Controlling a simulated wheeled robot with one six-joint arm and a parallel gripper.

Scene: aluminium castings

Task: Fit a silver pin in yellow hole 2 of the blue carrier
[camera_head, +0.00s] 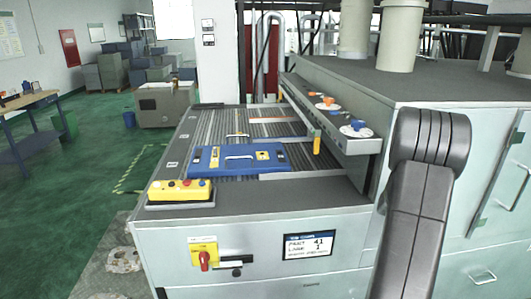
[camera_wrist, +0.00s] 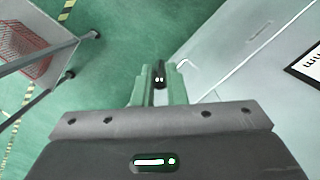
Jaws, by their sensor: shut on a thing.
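The blue carrier (camera_head: 213,166) lies on the ribbed roller bed in the head view, with yellow patches and a pale bar on its top. It is too small there to tell hole 2 or any pin in it. My gripper (camera_wrist: 160,80) shows in the wrist view, its two green fingers closed on a small dark, shiny piece (camera_wrist: 160,74) with two bright spots. I cannot tell from its look whether it is a silver pin. The gripper is over the green floor beside a pale machine side. The carrier is not in the wrist view, and the gripper is outside the head view.
A yellow button box (camera_head: 180,191) sits on the machine's front left corner. A panel with orange and blue knobs (camera_head: 357,129) overhangs the bed's right side. A red wire basket (camera_wrist: 22,45) on a grey frame stands left in the wrist view.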

